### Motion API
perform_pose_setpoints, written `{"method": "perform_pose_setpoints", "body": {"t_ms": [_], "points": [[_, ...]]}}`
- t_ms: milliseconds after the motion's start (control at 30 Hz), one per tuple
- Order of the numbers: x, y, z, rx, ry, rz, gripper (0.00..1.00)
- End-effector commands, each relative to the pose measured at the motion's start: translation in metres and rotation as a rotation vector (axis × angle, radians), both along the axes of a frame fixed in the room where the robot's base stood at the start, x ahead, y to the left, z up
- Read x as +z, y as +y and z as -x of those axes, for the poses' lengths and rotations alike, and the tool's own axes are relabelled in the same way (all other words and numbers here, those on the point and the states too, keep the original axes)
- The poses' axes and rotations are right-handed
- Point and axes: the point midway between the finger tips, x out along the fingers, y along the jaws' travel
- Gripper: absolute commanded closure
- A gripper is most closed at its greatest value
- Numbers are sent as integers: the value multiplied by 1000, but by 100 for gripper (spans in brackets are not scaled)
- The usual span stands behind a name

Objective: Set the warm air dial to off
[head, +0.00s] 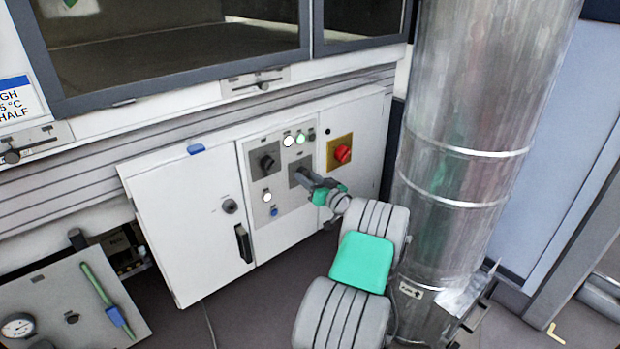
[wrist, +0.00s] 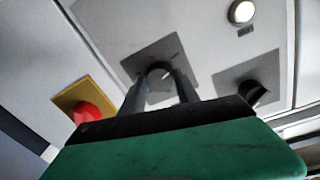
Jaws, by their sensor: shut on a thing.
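My gripper (head: 306,178) reaches the control panel on the white cabinet. Its fingers are shut on a dial on a grey square plate (head: 296,166). In the wrist view, my gripper (wrist: 160,84) has one finger on each side of that dial (wrist: 158,73), in front of its grey plate (wrist: 178,52). The fingers hide most of the dial, and I cannot tell which way it points. A second black dial (head: 267,162) sits on the panel to the left; it also shows at the right of the wrist view (wrist: 255,93). The labels are too small to read.
A red mushroom button (head: 343,153) on a yellow plate is close to the right of the held dial. Several round lamps (head: 289,141) sit above. A large metal duct (head: 455,150) stands right of my arm. A cabinet door (head: 190,220) is at the left.

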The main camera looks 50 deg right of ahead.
Motion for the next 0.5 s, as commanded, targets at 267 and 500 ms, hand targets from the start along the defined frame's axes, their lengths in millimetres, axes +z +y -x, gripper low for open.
{"method": "perform_pose_setpoints", "body": {"t_ms": [267, 500], "points": [[-3, 1, 0, 2, 3, 21, 100], [-6, 0, -1, 3, 37, 169, 100]]}}
